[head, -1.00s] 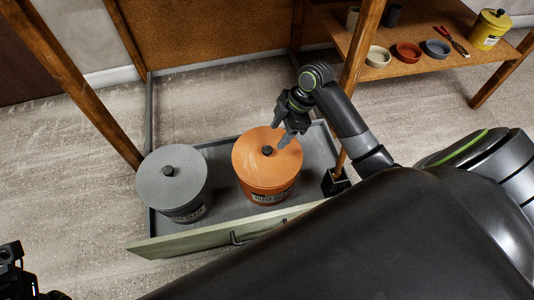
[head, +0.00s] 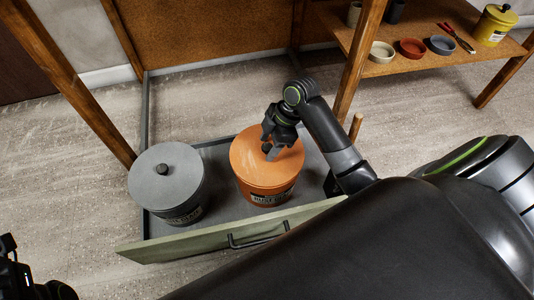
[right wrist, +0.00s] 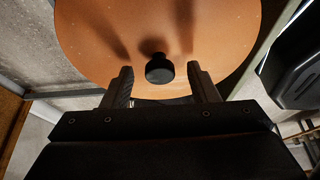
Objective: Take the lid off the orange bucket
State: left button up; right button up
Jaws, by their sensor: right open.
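The orange bucket (head: 266,187) stands in the open drawer with its flat orange lid (head: 252,152) on. The lid has a small black knob, which shows in the right wrist view (right wrist: 159,69). My right gripper (head: 271,151) is over the lid, and its fingers hide most of the knob in the head view. In the right wrist view my right gripper (right wrist: 162,88) is open, with one finger on each side of the knob and a gap to each. My left gripper (head: 12,262) shows only in part at the lower left edge, and its fingers cannot be made out.
A grey lidded bucket (head: 180,212) stands left of the orange one in the drawer (head: 222,233). Wooden posts (head: 358,60) rise at left and right. A shelf (head: 395,68) at the upper right holds small bowls and a yellow pot (head: 493,27).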

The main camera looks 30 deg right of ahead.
jog(key=c, duration=1.1)
jog(key=shift+r, duration=0.1)
